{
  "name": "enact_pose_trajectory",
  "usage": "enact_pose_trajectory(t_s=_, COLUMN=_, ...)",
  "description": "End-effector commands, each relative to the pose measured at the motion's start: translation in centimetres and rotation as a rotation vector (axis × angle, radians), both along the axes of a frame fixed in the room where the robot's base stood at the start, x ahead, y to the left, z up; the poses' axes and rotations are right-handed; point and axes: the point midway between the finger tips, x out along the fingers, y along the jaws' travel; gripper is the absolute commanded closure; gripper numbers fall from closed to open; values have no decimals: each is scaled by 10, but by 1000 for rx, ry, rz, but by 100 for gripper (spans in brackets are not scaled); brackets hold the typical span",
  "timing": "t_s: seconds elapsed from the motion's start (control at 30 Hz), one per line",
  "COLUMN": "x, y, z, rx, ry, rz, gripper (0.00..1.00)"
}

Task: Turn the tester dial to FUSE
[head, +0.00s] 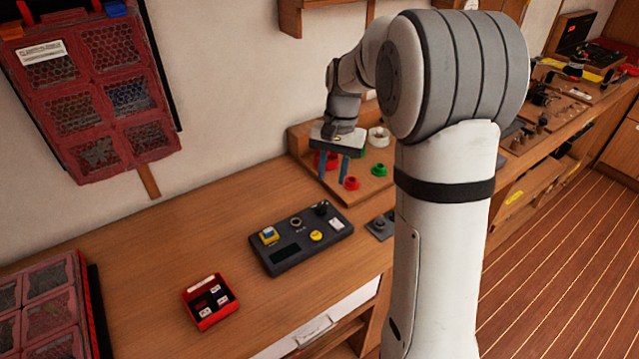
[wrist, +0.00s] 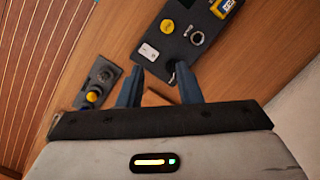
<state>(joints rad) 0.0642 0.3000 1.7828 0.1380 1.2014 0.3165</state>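A dark tester-like box (head: 285,258) lies on the bench, with a yellow round button (head: 316,236), a metal ring socket (head: 296,222), a blue-and-yellow part (head: 269,236) and a black knob (head: 321,208) at its far end. No lettering such as FUSE is readable. The box also shows in the wrist view (wrist: 180,45), its black knob partly hidden by a fingertip. A small dark unit (head: 380,227) with a round dial lies to its right; the wrist view shows it with a yellow knob (wrist: 93,97). My gripper (head: 333,180) is open and empty above the bench, beyond the box.
A red tray (head: 229,307) with small white-labelled pieces stands at the front left. A wooden board (head: 374,192) with red and green round parts lies behind and below my gripper. A red rack (head: 82,285) stands at the left edge. Bench between is clear.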

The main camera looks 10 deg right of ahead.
Motion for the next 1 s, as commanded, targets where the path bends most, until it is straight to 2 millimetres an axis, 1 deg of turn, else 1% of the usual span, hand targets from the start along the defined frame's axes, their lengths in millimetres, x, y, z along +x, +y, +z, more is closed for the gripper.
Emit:
enact_pose_trajectory(t_s=0.03, x=14, y=-2, z=-7, rx=8, ry=30, rz=-25, gripper=68)
enact_pose_trajectory(t_s=0.2, x=52, y=-6, z=-36, rx=31, ry=120, rz=-106, gripper=68)
enact_pose_trajectory(t_s=0.3, x=68, y=-8, z=-52, rx=41, ry=161, rz=-144, gripper=68)
enact_pose_trajectory(t_s=0.4, x=79, y=-10, z=-65, rx=49, ry=193, rz=-173, gripper=68)
enact_pose_trajectory(t_s=0.5, x=85, y=-11, z=-73, rx=53, ry=211, rz=-189, gripper=68)
enact_pose_trajectory(t_s=0.63, x=86, y=-10, z=-81, rx=55, ry=222, rz=-198, gripper=68)
enact_pose_trajectory(t_s=0.77, x=81, y=-6, z=-96, rx=55, ry=227, rz=-199, gripper=68)
enact_pose_trajectory(t_s=1.0, x=69, y=3, z=-131, rx=54, ry=224, rz=-198, gripper=68)
